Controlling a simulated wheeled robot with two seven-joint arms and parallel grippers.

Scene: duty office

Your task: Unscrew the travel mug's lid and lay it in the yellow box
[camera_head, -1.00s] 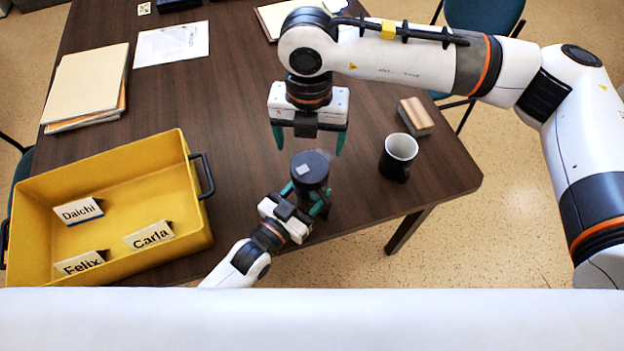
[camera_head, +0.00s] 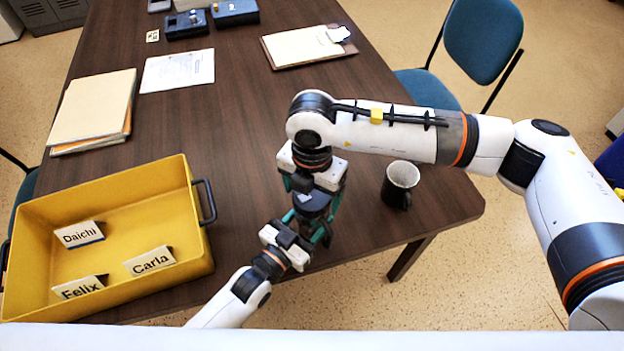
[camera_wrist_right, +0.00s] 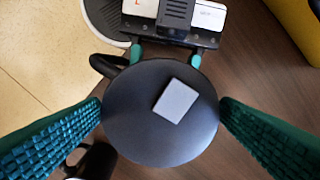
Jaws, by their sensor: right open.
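The travel mug (camera_head: 318,228) stands upright near the table's front edge. Its dark round lid (camera_wrist_right: 150,135) is on top and carries a light grey square patch. My left gripper (camera_head: 305,226) comes in from the front left, with its teal fingers closed on the two sides of the mug's body. My right gripper (camera_head: 313,202) points down from above, its fingers open on either side of the lid. The right wrist view shows the lid between those fingers, with a slight gap at the right. The yellow box (camera_head: 200,243) is at the left of the table.
The box holds name plates reading Daichi (camera_head: 80,235), Felix (camera_head: 80,288) and Carla (camera_head: 148,261). A black mug with a white inside (camera_head: 398,190) stands close on the right. Folders (camera_head: 95,105), a paper (camera_head: 178,70) and a clipboard (camera_head: 305,47) lie farther back.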

